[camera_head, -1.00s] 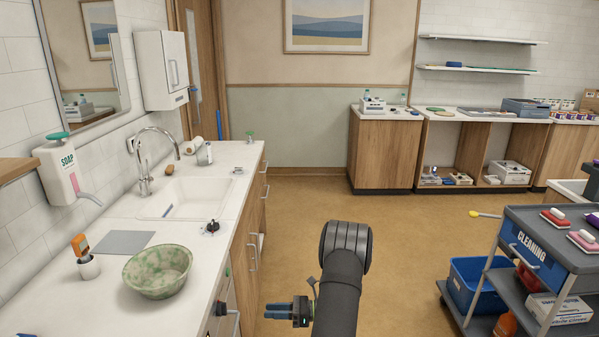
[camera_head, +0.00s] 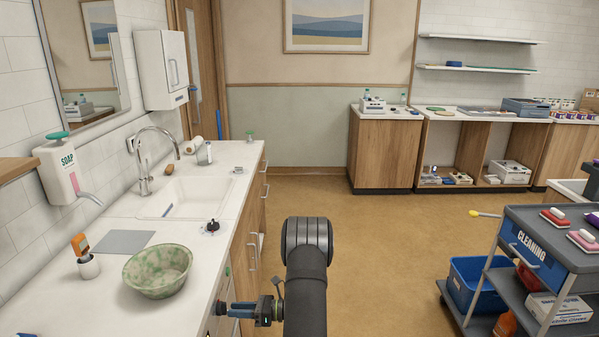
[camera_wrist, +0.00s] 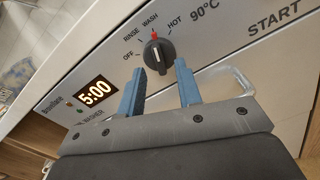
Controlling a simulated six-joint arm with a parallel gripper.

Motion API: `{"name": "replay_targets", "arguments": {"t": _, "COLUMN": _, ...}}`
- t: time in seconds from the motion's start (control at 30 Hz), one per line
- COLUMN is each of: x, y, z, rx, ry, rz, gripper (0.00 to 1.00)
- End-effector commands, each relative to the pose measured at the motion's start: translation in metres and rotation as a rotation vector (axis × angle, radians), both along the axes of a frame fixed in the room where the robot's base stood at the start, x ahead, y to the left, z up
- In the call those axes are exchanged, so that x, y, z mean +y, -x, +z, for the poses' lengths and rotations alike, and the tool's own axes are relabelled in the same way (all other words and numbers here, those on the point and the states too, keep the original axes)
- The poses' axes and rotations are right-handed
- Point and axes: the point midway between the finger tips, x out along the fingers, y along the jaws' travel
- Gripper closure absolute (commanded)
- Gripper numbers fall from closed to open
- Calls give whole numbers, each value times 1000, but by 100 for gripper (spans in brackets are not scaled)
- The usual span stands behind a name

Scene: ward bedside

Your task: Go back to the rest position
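My gripper (camera_head: 232,309) is at the front of the counter, its blue fingers pointing left at the washer panel. In the wrist view my gripper (camera_wrist: 160,74) is open, with a gap between its fingers. A dark round knob (camera_wrist: 158,52) shows just beyond and between the fingertips. Its red mark points up near the WASH label. I cannot tell whether the fingers touch the knob. The washer panel (camera_wrist: 215,50) has the labels OFF, RINSE, WASH, HOT and 90°C, START at the right, and a lit display (camera_wrist: 95,93) reading 5:00.
A green mottled bowl (camera_head: 157,271) stands on the white counter (camera_head: 120,315) above the washer, near a grey mat (camera_head: 123,242) and the sink (camera_head: 180,203). A cleaning cart (camera_head: 545,262) stands at the right. The floor (camera_head: 390,250) between is clear.

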Motion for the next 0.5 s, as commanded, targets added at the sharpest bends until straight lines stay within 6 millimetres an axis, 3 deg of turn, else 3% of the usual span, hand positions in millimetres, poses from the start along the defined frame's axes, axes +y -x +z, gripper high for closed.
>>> {"name": "replay_targets", "arguments": {"t": 0.1, "x": 24, "y": 1, "z": 0, "rx": -6, "ry": 0, "rz": 3, "gripper": 68}}
{"name": "replay_targets", "arguments": {"t": 0.33, "x": 19, "y": 0, "z": 0, "rx": -204, "ry": 0, "rz": -1, "gripper": 68}}
{"name": "replay_targets", "arguments": {"t": 0.5, "x": -20, "y": -1, "z": 0, "rx": -196, "ry": 1, "rz": -6, "gripper": 68}}
